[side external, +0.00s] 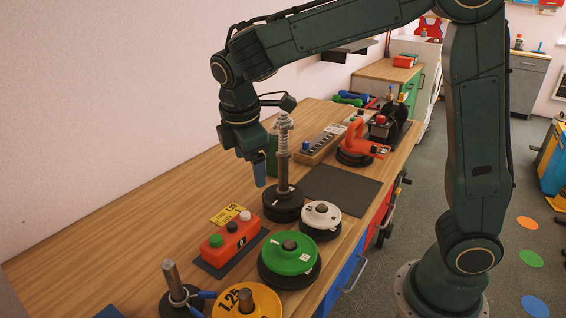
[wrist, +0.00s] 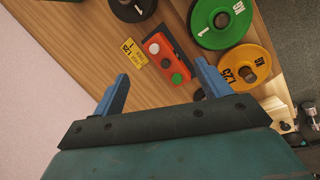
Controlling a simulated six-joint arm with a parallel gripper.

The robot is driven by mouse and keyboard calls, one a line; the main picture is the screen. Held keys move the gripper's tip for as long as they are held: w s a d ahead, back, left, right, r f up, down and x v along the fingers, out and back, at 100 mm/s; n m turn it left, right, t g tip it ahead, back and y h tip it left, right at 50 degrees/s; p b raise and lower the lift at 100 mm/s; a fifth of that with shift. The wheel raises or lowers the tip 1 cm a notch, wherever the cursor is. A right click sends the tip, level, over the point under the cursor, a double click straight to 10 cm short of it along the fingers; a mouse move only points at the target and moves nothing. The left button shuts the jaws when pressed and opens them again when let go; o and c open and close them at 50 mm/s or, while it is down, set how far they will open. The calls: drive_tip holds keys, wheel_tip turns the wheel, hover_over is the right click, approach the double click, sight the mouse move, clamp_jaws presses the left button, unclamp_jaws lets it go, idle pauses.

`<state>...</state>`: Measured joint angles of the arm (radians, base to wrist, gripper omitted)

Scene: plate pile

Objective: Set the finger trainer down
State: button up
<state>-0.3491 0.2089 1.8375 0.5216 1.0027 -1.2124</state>
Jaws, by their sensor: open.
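An orange device (side external: 362,141), which looks like the finger trainer, rests on dark round discs at the back of the bench in the side view. I cannot make out its details. My gripper (side external: 258,172) is apart from it, to its left and nearer the camera, above the bench beside an upright post (side external: 283,170). In the wrist view my gripper (wrist: 163,85) has its two blue fingers wide apart, with nothing between them. The orange device is not seen in the wrist view.
An orange button box (side external: 231,242) stands on a dark mat. Green (side external: 285,262), white (side external: 321,212) and yellow (side external: 262,304) weight plates lie near the bench's front edge. A dark mat (side external: 340,188) lies bare.

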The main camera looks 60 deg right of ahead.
drive_tip(key=s+d+r+m+t+y, duration=0.1)
drive_tip(key=s+d+r+m, duration=0.2)
drive_tip(key=s, duration=0.2)
drive_tip(key=s+d+r+m+t+y, duration=0.1)
drive_tip(key=s+d+r+m, duration=0.15)
drive_tip(key=s, duration=0.25)
drive_tip(key=s+f+m+t, duration=0.1)
drive_tip(key=s+m+t, duration=0.1)
drive_tip(key=s+m, duration=0.5)
drive_tip(key=s, duration=0.5)
drive_tip(key=shift+f+y, duration=0.35)
drive_tip(key=shift+y, duration=0.05)
